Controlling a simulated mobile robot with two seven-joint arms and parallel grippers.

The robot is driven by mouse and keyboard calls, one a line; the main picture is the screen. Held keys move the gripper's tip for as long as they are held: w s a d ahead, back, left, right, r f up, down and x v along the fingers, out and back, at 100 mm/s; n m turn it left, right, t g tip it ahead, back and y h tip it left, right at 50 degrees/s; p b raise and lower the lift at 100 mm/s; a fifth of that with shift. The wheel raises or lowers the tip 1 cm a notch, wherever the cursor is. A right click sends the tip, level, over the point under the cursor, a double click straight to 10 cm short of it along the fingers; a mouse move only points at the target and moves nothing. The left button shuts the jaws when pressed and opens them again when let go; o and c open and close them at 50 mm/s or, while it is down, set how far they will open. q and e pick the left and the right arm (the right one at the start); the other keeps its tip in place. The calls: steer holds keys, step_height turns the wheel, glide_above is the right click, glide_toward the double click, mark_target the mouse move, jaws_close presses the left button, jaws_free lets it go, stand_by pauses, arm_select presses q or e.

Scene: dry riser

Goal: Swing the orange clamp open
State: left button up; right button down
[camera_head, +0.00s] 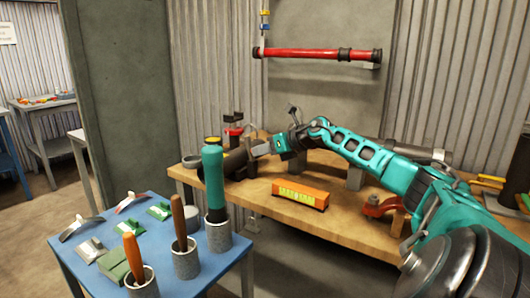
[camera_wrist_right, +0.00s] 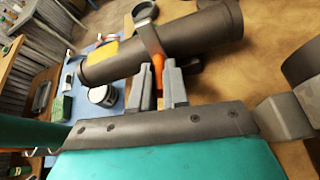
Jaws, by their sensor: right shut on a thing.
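The orange clamp shows in the wrist view as a small orange piece (camera_wrist_right: 158,66) below a grey metal band on a dark pipe (camera_wrist_right: 190,42). My right gripper (camera_wrist_right: 160,76) has its two fingers on either side of the orange piece and is shut on it. In the head view the right gripper (camera_head: 262,149) reaches the right side of the dark pipe (camera_head: 236,163) at the bench's left end. There, the gripper and pipe hide the orange piece. How far the clamp is swung cannot be told. My left gripper is not in view.
The wooden bench (camera_head: 330,222) carries an orange spirit level (camera_head: 300,195) and a red-orange bracket (camera_head: 378,206). A blue table (camera_head: 205,277) in front holds upright tools in grey cups. A red pipe (camera_head: 315,54) hangs on the wall behind.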

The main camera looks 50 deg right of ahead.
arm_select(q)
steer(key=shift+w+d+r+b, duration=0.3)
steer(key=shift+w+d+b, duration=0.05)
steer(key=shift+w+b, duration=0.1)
arm_select(e)
steer(key=shift+s+d+r, duration=0.1)
steer(key=shift+d, duration=0.15)
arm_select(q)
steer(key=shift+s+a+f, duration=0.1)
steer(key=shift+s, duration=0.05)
arm_select(e)
steer(key=shift+t, duration=0.3)
steer(key=c, duration=1.4)
jaws_free()
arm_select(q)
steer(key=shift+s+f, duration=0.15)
arm_select(e)
steer(key=shift+o, duration=1.4)
steer(key=shift+a, duration=0.15)
